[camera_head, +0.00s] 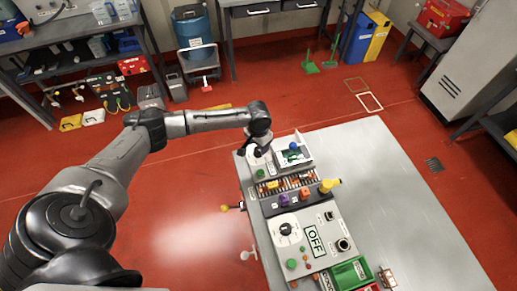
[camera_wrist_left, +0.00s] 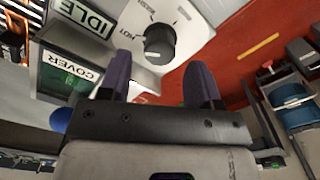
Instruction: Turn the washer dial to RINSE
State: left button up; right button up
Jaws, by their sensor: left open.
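In the left wrist view a round black dial (camera_wrist_left: 160,42) stands on a white panel (camera_wrist_left: 190,35) with small printed marks. One mark reads like HOT; I cannot make out RINSE. My left gripper (camera_wrist_left: 162,80) is open and empty, its two purple fingers apart, with the dial ahead between and beyond the fingertips. In the head view my left gripper (camera_head: 262,152) hangs over the far left end of the bench, above a small light panel (camera_head: 257,173). The dial is mostly hidden there. My right gripper is not in view.
An IDLE sign (camera_wrist_left: 92,16) and a COVER sign (camera_wrist_left: 72,66) sit beside the dial. Nearer on the bench are purple (camera_head: 283,198) and orange (camera_head: 305,193) knobs, a yellow handle (camera_head: 329,185), another dial (camera_head: 286,229) and an OFF sign (camera_head: 314,241). The bench's right side (camera_head: 400,210) is clear.

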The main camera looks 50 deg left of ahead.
aim_at(258, 149)
pick_arm(q)
jog(key=shift+f, duration=1.6)
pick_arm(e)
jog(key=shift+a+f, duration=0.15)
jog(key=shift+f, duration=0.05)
pick_arm(q)
jog(key=shift+c, duration=0.4)
jog(key=c, duration=0.7)
jog(key=shift+r+m, duration=0.15)
jog(key=shift+m, duration=0.45)
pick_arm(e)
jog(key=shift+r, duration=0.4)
pick_arm(q)
jog(key=shift+m+p, duration=0.6)
jog(key=shift+m, duration=0.5)
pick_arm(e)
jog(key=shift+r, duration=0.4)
pick_arm(q)
jog(key=shift+m, duration=1.2)
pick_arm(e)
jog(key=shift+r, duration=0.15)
